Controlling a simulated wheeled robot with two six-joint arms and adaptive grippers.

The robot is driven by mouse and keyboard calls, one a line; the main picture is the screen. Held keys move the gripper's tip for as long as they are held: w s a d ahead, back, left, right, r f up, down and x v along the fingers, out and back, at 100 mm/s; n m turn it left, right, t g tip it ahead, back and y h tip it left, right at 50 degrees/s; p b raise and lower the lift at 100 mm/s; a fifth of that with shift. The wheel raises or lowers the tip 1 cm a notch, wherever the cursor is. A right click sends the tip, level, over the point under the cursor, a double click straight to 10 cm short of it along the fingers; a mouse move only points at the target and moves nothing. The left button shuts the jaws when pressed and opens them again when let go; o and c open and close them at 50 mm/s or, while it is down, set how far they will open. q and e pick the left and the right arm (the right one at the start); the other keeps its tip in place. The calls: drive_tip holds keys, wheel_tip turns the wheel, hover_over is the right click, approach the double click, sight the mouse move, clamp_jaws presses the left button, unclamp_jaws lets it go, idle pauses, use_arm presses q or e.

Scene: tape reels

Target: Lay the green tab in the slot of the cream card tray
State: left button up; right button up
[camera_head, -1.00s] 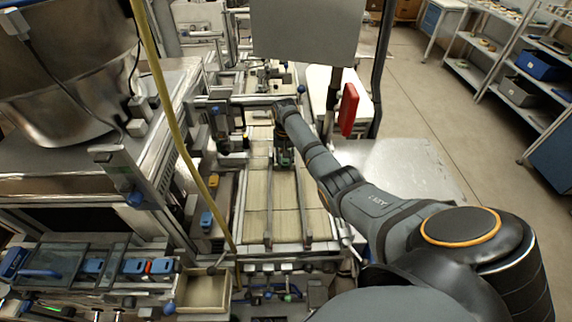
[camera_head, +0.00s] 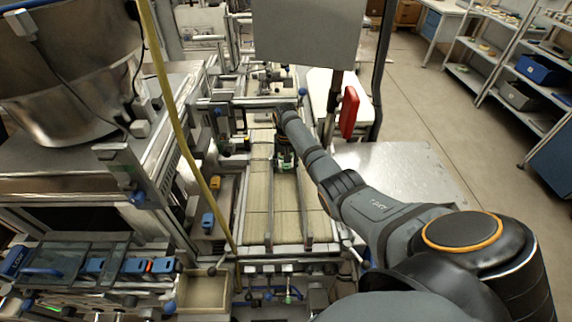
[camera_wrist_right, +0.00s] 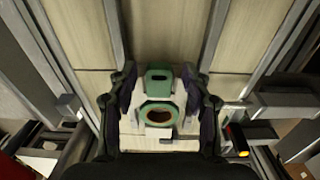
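The green tab (camera_wrist_right: 158,77) shows in the right wrist view, with a small slot at its far end and a wider ring-like part with a dark hole nearer the camera. My right gripper (camera_wrist_right: 160,92) has its fingers close against both sides of it and appears shut on it. In the head view my right gripper (camera_head: 286,160) is over the pale slatted bed, with a little green at its tip. I cannot make out the card tray's slot. A cream open tray (camera_head: 205,308) stands at the front left; whether it is the card tray I cannot tell. My left gripper is out of view.
The pale bed (camera_head: 257,200) has metal rails (camera_head: 306,215) along it. A yellow hose (camera_head: 180,118) hangs down left of it. A metal bowl (camera_head: 65,85) stands at the left.

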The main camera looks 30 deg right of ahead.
sight(286, 167)
drive_tip(key=shift+r, duration=0.1)
drive_tip(key=shift+w+r, duration=0.1)
drive_tip(key=shift+r, duration=0.25)
wheel_tip(286, 167, up, 12)
drive_tip(key=b, duration=0.2)
drive_tip(key=shift+r, duration=0.2)
idle(0.5)
